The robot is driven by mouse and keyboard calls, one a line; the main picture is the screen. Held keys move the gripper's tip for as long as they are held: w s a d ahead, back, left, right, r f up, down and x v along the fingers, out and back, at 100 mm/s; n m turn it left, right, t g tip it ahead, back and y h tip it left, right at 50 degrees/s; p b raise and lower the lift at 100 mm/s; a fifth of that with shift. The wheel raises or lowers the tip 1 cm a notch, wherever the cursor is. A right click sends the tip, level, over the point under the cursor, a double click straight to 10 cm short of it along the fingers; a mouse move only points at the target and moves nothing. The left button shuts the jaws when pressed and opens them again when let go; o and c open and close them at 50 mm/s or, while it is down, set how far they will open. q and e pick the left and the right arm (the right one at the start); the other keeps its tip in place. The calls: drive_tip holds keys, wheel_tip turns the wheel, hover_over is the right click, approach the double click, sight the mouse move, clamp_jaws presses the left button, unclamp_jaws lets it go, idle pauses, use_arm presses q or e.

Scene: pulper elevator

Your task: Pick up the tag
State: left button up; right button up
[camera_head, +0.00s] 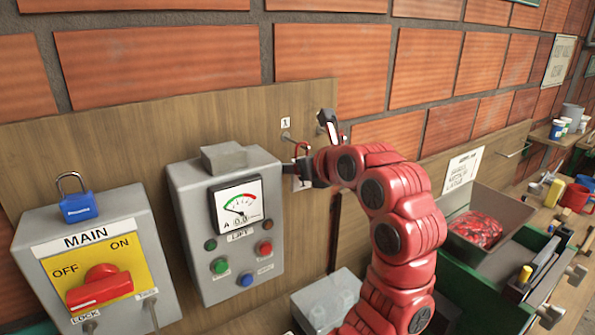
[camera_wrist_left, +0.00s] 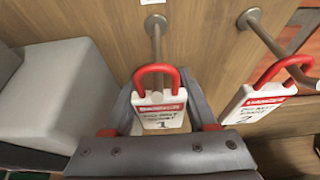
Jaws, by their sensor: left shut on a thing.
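A white tag with a red shackle and a red DANGER band, marked 1 (camera_wrist_left: 160,112), is between the fingers of my left gripper (camera_wrist_left: 160,98). The fingers are shut on its sides. Its red shackle meets the metal peg (camera_wrist_left: 156,40) on the board; I cannot tell whether it still bears on the peg. In the head view my left gripper (camera_head: 306,172) is at the board, right of the grey LIFT box, and mostly hides the tag. A second similar tag (camera_wrist_left: 258,100) hangs on the peg to the right. My right gripper is not in view.
The grey LIFT control box (camera_head: 228,225) stands close left of my gripper. Further left is the MAIN switch box (camera_head: 95,265) with a blue padlock (camera_head: 78,205). A green toolbox (camera_head: 490,275) and a bench with cups (camera_head: 565,125) are at right.

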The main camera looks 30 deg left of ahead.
use_arm(q)
drive_tip(key=shift+d+r, duration=0.1)
drive_tip(key=c, duration=0.4)
drive_tip(key=shift+c, duration=0.2)
